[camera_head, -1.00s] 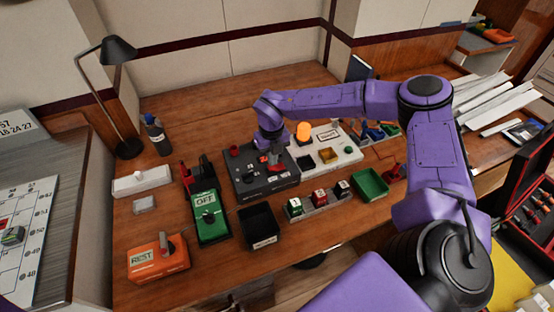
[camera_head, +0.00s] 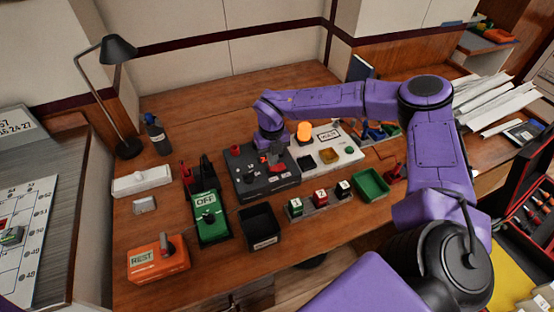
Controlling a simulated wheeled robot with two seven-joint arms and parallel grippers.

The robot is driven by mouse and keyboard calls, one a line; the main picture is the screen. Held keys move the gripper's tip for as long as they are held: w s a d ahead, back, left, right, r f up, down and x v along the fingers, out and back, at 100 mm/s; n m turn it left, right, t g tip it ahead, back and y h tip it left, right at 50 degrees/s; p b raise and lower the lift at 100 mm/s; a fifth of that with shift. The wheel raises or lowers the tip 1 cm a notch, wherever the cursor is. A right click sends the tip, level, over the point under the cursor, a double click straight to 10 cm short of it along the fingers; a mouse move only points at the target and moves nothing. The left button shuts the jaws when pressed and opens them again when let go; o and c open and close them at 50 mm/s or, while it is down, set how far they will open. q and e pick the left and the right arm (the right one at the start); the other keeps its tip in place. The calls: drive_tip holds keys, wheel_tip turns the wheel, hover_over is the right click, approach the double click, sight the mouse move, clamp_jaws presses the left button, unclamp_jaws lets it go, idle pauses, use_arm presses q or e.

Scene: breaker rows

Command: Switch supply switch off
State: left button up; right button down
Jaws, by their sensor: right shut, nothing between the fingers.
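A dark control panel (camera_head: 250,186) lies on the wooden table with red knobs and a small red lever (camera_head: 263,159) on its top. The labels on it are too small to read, so I cannot tell which part is the supply switch. My right gripper (camera_head: 274,151) reaches in from the right, points down over the panel and is shut with nothing in it. Its tips are close to the red lever; I cannot tell whether they touch. My left gripper is out of view.
A white panel (camera_head: 349,156) with an orange lamp (camera_head: 304,131) adjoins on the right. An orange REST box (camera_head: 158,262), a black bin (camera_head: 262,228), a green tray (camera_head: 371,186) and numbered blocks (camera_head: 320,198) stand in front.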

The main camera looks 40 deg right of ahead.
drive_tip(key=shift+f+b, duration=0.85)
drive_tip(key=shift+f, duration=0.3)
idle(0.9)
wheel_tip(320, 180, up, 7)
drive_tip(key=p, duration=0.5)
drive_tip(key=shift+r+p, duration=0.1)
drive_tip(key=shift+p, duration=0.2)
idle(0.4)
